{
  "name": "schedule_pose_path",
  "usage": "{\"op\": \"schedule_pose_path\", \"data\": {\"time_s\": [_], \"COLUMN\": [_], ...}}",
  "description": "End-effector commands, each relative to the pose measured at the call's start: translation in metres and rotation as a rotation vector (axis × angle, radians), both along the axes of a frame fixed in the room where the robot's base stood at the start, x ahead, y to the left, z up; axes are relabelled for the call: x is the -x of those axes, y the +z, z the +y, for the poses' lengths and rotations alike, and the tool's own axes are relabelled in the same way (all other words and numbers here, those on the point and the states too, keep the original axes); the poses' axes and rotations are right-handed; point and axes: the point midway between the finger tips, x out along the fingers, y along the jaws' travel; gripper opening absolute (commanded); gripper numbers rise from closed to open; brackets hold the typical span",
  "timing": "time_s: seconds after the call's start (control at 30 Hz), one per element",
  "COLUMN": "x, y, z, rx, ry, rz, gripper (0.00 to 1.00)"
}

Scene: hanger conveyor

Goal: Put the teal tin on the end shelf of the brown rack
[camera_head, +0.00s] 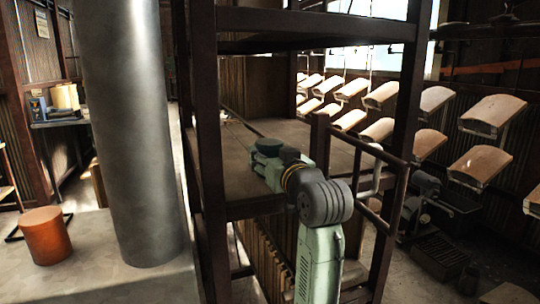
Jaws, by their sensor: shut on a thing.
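The brown rack (206,150) stands upright in the middle of the view, with dark posts and flat shelves. My pale green arm reaches from the lower right over its middle shelf (235,165), and the arm's far end is low over the board. I cannot make out my gripper's fingers, which are hidden by the arm's last links or lie beyond them. I cannot pick out the teal tin either. A dark green rounded part shows at the arm's far end, and I take it for a wrist joint of mine.
A thick grey column (130,130) stands left of the rack. An orange drum (45,235) sits on the floor at the far left. Brown rails (375,150) edge the rack's right side. Several hanging curved wooden panels (494,112) fill the right, with machinery (425,190) below.

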Motion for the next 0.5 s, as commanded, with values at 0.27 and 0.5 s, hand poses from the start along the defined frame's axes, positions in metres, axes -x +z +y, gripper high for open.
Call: {"op": "schedule_pose_path", "data": {"time_s": [0.27, 0.5], "x": [0.0000, 0.0000], "y": [-0.0033, -0.0032], "z": [-0.0001, -0.0001], "rx": [0.000, 0.000], "ry": [0.000, 0.000], "rz": [0.000, 0.000], "gripper": [0.63, 0.72]}}
